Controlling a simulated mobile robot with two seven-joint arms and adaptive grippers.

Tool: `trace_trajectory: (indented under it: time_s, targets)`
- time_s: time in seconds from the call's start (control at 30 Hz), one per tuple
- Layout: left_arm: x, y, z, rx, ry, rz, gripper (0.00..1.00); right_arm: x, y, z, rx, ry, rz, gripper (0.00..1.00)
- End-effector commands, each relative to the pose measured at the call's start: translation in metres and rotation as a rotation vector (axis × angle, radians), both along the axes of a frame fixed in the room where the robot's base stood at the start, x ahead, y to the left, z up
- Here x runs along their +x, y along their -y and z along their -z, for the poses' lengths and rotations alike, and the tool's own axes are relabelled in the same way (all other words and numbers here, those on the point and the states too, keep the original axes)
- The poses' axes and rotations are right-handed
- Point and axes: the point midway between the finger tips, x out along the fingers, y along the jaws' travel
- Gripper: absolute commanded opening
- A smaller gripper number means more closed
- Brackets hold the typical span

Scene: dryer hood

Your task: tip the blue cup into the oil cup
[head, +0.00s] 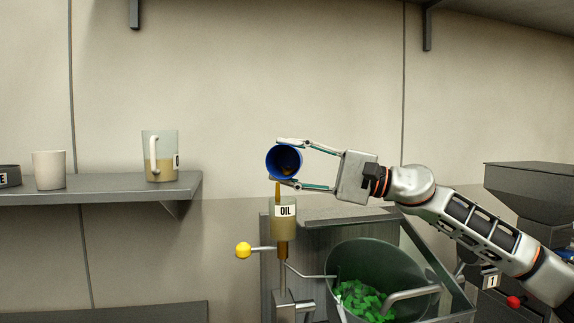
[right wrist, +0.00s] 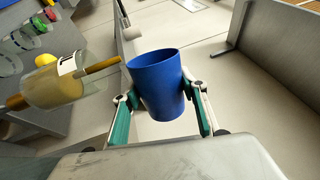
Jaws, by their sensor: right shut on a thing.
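The blue cup (head: 279,164) is tilted in my right gripper (head: 300,163), its opening facing the head camera, with brown liquid inside. In the right wrist view the blue cup (right wrist: 156,84) sits between the two green-padded fingers of my right gripper (right wrist: 160,112). A brown stream (head: 278,188) runs from the cup's lower edge down into the oil cup (head: 284,222), a clear cup labelled OIL below it. The oil cup (right wrist: 52,84) and the stream also show in the right wrist view. My left gripper is not in view.
A shelf (head: 110,190) at the left holds a clear jug (head: 160,157) of tan liquid and a white cup (head: 49,170). A yellow knob (head: 243,250) sticks out left of the oil cup. A green drum (head: 376,262) with green pieces stands below my right arm.

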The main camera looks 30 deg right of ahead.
Motion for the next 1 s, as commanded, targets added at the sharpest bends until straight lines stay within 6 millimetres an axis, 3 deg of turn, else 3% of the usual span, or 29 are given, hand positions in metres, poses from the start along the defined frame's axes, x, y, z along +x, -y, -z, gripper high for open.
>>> trace_trajectory:
  time_s: [1.0]
  targets:
    - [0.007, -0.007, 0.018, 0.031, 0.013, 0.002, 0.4, -0.005, -0.004, -0.001, -0.128, 0.171, 0.0, 0.18]
